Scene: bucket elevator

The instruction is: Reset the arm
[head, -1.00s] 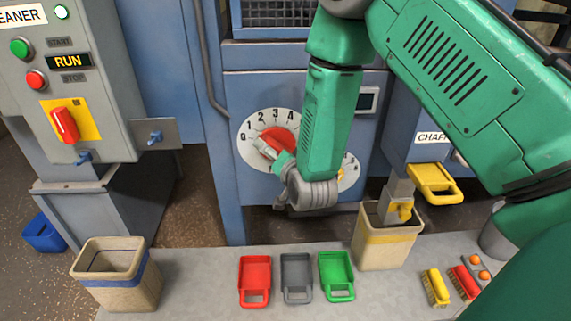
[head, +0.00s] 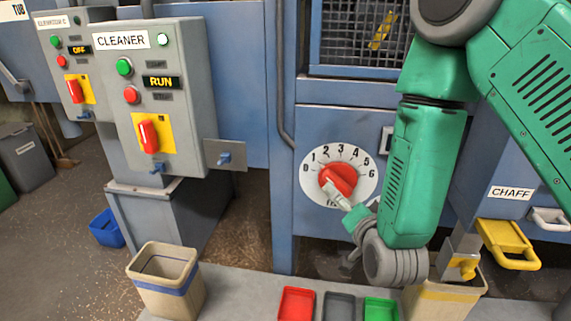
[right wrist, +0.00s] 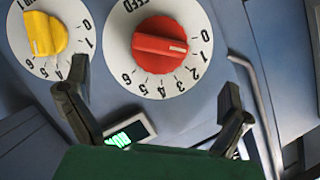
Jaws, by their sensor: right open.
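My right arm comes in from the right in the head view. Its small gripper (head: 338,194) is in front of the lower part of the red dial knob (head: 338,178) on the white numbered dial. In the right wrist view my gripper (right wrist: 155,105) is open, its dark fingers spread wide with nothing between them. The red knob (right wrist: 160,42) is ahead, beyond the fingertips, its white line pointing near 0 and 1. A yellow knob (right wrist: 42,35) on a second dial is at the upper left there. My left gripper is not in view.
The cleaner panel (head: 160,100) reads RUN. A beige bin (head: 165,285) stands at the left; another (head: 445,300) is below my arm.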

